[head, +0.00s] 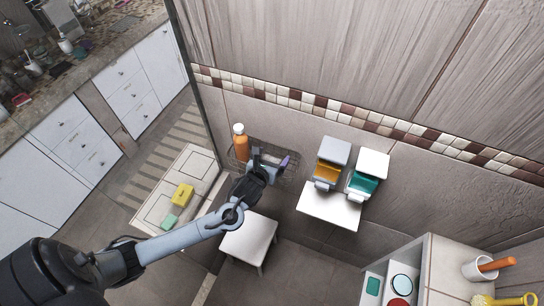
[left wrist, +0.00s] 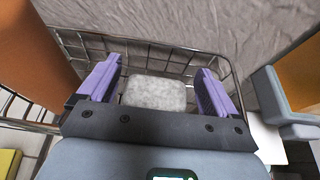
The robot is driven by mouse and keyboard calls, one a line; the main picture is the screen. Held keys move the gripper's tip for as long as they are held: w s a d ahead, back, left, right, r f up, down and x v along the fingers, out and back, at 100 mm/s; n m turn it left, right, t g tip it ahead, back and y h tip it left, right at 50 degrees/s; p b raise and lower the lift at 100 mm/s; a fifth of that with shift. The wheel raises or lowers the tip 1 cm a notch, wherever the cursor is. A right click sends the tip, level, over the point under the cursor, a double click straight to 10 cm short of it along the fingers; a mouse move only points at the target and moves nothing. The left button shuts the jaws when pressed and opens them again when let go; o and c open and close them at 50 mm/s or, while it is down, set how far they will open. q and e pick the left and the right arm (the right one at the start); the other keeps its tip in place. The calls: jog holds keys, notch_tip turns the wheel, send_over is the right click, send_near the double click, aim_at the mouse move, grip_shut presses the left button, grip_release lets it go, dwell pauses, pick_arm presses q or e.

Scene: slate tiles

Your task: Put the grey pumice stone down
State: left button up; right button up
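The grey pumice stone (left wrist: 155,93) is a pale speckled block. In the left wrist view it sits between the two purple fingers of my left gripper (left wrist: 157,88), with a gap on each side. The left gripper is open. The stone appears to rest in a wire basket (left wrist: 190,54) against the wall. In the head view my left gripper (head: 270,162) is over the basket, and the stone cannot be made out behind it. My right gripper is not in view.
An orange bottle (head: 240,144) stands at the basket's left end. To the right are a grey bin (head: 337,150) and a white bin (head: 374,162) above a white shelf (head: 328,206). A white stool (head: 248,238) stands below. A yellow block (head: 183,195) lies at left.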

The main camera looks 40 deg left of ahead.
pick_arm(q)
jog(key=shift+o, duration=0.3)
jog(key=shift+s+r, duration=0.1)
jog(key=shift+r, duration=0.05)
jog(key=r+p+v, duration=0.1)
jog(key=v, duration=1)
jog(key=s+d+f+n+g+h, duration=0.1)
jog(key=s+d+n+g, duration=0.2)
jog(key=n, duration=0.7)
jog(key=s+d+f+n+g+h, duration=0.1)
jog(key=s+d+n+g+h, duration=0.1)
jog(key=s+n, duration=0.6)
jog(key=s+d+f+n+g+h+p, duration=0.1)
jog(key=s+d+n+g, duration=0.3)
jog(key=n, duration=0.8)
jog(key=shift+s+f+h, duration=0.3)
jog(key=shift+s+f, duration=0.2)
jog(key=shift+s, duration=0.3)
jog(key=shift+d, duration=0.15)
